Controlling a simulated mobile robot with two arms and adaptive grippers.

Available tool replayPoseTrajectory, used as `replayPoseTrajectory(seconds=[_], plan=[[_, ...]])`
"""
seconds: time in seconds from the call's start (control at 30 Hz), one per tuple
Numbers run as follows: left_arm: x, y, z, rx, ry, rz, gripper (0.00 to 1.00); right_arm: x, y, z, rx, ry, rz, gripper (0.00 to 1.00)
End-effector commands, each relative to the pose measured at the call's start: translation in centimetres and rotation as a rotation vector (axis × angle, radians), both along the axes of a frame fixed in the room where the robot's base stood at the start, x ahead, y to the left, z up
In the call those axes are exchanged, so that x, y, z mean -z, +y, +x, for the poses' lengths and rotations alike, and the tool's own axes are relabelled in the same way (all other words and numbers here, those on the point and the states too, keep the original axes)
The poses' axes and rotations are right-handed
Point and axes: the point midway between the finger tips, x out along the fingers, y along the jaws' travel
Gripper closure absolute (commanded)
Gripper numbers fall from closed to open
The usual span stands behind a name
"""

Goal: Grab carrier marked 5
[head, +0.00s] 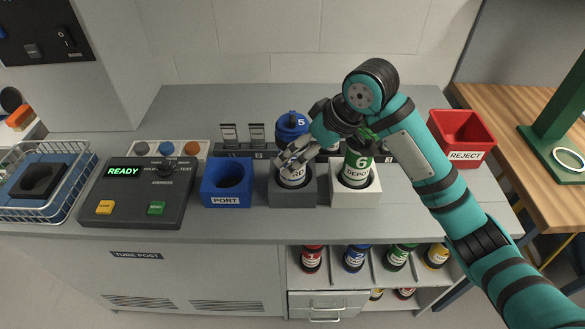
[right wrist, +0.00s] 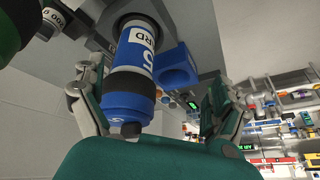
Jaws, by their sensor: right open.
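The blue carrier marked 5 (head: 291,124) stands upright in a grey holder (head: 278,197); its white label shows below the gripper. In the right wrist view the carrier (right wrist: 128,92) lies between the two spread fingers, nearer the left one, with a gap on the right. My right gripper (head: 297,155) is open and reaches in from the right at the carrier's middle, hiding part of it. It also shows in the right wrist view (right wrist: 152,88). I cannot tell whether a finger touches the carrier. My left gripper is not in view.
A green carrier marked 6 (head: 359,166) stands in a white holder (head: 343,197) close to the right, partly under my arm. The blue PORT block (head: 226,197) is to the left. A control box (head: 120,205) reads READY. A red REJECT bin (head: 462,135) is at right.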

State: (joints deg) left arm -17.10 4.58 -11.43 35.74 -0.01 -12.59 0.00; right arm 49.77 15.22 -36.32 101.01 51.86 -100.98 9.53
Motion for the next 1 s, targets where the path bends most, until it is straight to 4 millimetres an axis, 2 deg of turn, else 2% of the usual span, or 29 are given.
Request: replayPoseTrajectory(seconds=[0.03, 0.2, 0.3, 0.43, 0.57, 1.0], plan=[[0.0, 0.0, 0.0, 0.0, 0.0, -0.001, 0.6, -3.1, -0.2, 1.2, -0.013, -0.018, -0.026, 0.0], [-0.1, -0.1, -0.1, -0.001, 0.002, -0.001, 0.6, -10.7, -1.0, 2.5, -0.033, -0.024, -0.093, 0.0], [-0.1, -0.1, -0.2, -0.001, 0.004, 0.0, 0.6, -14.0, -1.6, 2.8, -0.029, -0.027, -0.118, 0.0], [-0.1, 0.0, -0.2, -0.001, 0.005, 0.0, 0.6, -16.5, -2.0, 2.8, -0.025, -0.027, -0.135, 0.0], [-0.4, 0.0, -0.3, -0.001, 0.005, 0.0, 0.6, -16.4, -1.9, 2.9, -0.025, -0.023, -0.141, 0.0], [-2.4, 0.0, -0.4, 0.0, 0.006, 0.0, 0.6, -8.1, 0.6, 5.3, -0.025, -0.024, -0.139, 0.0]])
